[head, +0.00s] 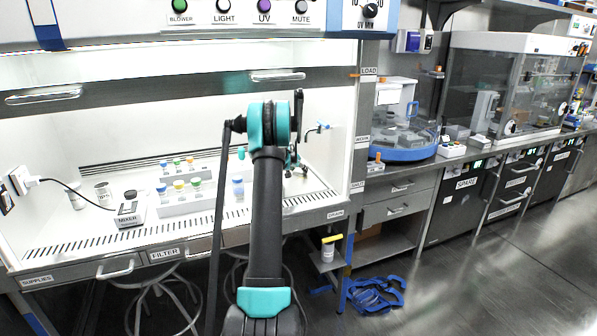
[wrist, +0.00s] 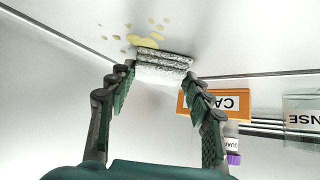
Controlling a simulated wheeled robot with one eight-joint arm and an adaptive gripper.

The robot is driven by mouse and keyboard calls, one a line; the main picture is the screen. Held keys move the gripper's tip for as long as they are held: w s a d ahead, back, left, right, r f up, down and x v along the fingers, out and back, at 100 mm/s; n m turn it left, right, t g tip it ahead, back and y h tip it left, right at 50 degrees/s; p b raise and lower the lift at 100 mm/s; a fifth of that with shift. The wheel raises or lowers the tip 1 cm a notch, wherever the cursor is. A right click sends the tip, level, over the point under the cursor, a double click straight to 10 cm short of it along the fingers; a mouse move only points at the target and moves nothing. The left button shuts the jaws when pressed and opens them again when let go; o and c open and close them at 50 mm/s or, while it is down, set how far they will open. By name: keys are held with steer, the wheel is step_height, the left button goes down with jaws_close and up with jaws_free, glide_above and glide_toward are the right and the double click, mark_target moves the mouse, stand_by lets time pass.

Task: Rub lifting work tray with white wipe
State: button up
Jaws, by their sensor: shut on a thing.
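In the wrist view, my gripper (wrist: 163,82) is shut on a white wipe (wrist: 163,66), a folded, grey-speckled pad held between its fingertips. The wipe is right beside yellow splashes (wrist: 147,38) on a smooth white surface (wrist: 215,35), with its far edge close to the largest splash. I cannot tell whether it touches the surface. This surface may be the lifting work tray; no label on it shows. In the head view, my arm reaches into the lit cabinet and mostly hides my gripper.
An orange-edged sign (wrist: 215,104) and a purple-capped tube (wrist: 233,150) are at right in the wrist view. In the cabinet are a mixer (head: 130,212), a rack (head: 186,203) of capped vials and a blue-capped bottle (head: 238,189). The cabinet sash (head: 180,92) hangs above my arm.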

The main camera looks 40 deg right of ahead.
mark_target(302, 174)
steer(key=shift+s+a+f, duration=0.1)
steer(key=shift+s+a, duration=0.2)
steer(key=shift+s, duration=0.6)
steer(key=shift+s+a, duration=0.25)
steer(key=shift+s, duration=0.65)
steer(key=shift+s+a, duration=0.3)
steer(key=shift+s, duration=0.6)
steer(key=shift+s+a, duration=0.3)
steer(key=shift+s, duration=0.55)
steer(key=shift+w+a, duration=0.2)
steer(key=shift+a, duration=0.05)
steer(key=shift+w+d, duration=0.4)
steer(key=shift+w, duration=0.8)
steer(key=shift+w+d, duration=0.35)
steer(key=shift+w, duration=0.8)
steer(key=shift+w+d, duration=0.4)
steer(key=shift+w, duration=0.8)
steer(key=shift+s, duration=0.1)
steer(key=shift+s+a, duration=0.4)
steer(key=shift+s, duration=0.75)
steer(key=shift+s+a, duration=0.35)
steer(key=shift+s, duration=0.85)
steer(key=shift+s+a, duration=0.4)
steer(key=shift+s, duration=0.75)
steer(key=shift+r, duration=0.2)
